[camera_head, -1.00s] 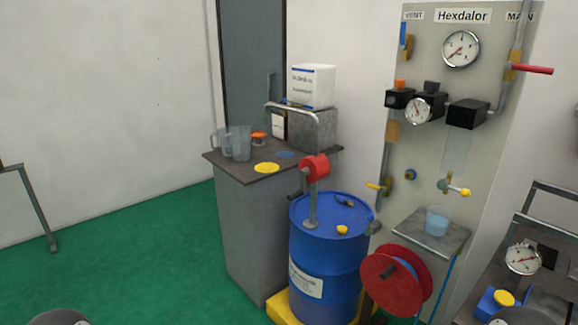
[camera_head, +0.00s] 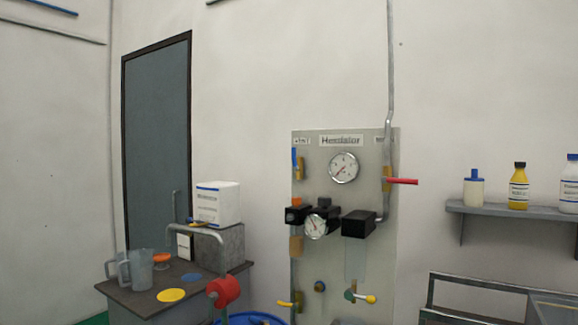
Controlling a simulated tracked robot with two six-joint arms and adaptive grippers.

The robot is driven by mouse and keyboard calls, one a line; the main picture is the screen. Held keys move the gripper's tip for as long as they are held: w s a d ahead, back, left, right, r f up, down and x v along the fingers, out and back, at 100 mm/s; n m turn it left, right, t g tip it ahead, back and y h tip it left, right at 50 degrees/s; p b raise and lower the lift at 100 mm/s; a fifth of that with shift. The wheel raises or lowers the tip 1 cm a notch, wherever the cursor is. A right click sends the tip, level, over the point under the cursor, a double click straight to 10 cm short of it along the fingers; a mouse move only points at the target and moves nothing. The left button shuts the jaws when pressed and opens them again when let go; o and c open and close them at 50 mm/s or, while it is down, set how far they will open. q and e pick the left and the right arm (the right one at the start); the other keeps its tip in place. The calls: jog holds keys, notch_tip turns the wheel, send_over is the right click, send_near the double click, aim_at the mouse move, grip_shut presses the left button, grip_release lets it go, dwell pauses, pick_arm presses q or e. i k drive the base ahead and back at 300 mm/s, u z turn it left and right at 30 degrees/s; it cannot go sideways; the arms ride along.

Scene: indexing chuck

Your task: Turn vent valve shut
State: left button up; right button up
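The grey panel (camera_head: 342,255) marked Hexdalor stands against the wall at centre right. Under its small label at the upper left (camera_head: 301,141), which is hard to read now, sits a valve with a brass body and a blue lever (camera_head: 295,162). The blue lever points roughly up and down, along the panel's left edge. A valve with a red lever (camera_head: 403,181) is on the panel's right side, its lever sticking out to the right. Neither of my grippers is in view.
A round gauge (camera_head: 344,167) and black blocks (camera_head: 358,224) are on the panel. Lower down are a yellow lever (camera_head: 286,304) and a yellow-tipped lever (camera_head: 369,299). A dark bench (camera_head: 137,297) with jugs stands left. A shelf (camera_head: 508,210) with bottles is at right.

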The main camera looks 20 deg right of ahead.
aim_at(295, 168)
jog(key=u, duration=0.35)
jog(key=i, duration=1.25)
jog(key=z, duration=0.35)
